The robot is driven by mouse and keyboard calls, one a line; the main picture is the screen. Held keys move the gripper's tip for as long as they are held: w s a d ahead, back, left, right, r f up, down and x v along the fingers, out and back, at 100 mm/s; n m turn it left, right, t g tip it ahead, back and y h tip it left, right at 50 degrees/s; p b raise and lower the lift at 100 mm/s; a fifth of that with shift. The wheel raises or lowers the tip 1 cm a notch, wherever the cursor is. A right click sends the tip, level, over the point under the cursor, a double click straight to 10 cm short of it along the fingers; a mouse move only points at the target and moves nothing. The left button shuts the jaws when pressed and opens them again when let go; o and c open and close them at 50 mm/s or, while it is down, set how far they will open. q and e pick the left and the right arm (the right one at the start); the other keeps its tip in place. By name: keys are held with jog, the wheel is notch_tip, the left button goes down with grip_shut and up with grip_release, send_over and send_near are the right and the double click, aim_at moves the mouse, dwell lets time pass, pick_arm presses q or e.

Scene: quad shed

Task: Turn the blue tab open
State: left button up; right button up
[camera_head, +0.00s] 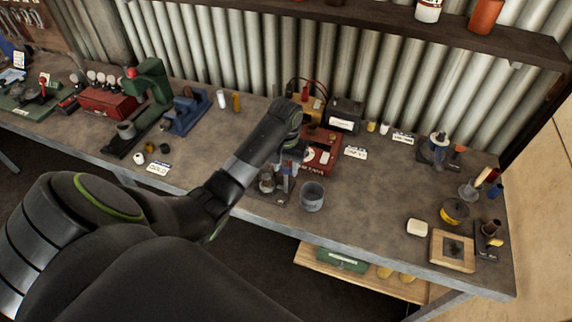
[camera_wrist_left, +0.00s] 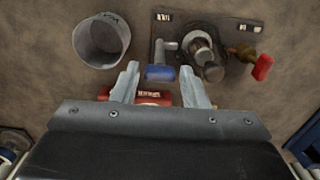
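In the left wrist view, the blue tab (camera_wrist_left: 160,73) sits at the end of a short metal stem on a dark base plate (camera_wrist_left: 168,27). A cylindrical metal fitting (camera_wrist_left: 203,48) stands beside it, with a red tab (camera_wrist_left: 262,67) on its other side. My left gripper (camera_wrist_left: 160,68) is open, with one finger on each side of the blue tab; I cannot tell whether they touch it. In the head view, my left gripper (camera_head: 291,158) is over the bench by the metal fitting (camera_head: 267,182), and the blue tab cannot be made out. My right gripper is not in view.
A grey metal cup (camera_head: 312,196) stands beside the fitting near the bench's front edge; it also shows in the wrist view (camera_wrist_left: 100,42). A red box (camera_head: 322,158) is just behind.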

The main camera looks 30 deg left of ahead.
pick_arm(q)
jog(key=c, duration=0.5)
jog(key=shift+c, duration=0.7)
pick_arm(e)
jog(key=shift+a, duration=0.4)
pick_arm(q)
jog(key=shift+m, duration=0.3)
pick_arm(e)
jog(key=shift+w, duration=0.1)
pick_arm(q)
jog(key=m, duration=0.3)
jog(key=shift+w+m, duration=0.1)
jog(key=shift+m, duration=0.2)
jog(key=m, duration=0.3)
jog(key=shift+m, duration=0.3)
jog(key=m, duration=0.5)
jog(key=shift+m, duration=1.4)
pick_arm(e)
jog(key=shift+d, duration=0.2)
pick_arm(q)
jog(key=shift+m, duration=0.3)
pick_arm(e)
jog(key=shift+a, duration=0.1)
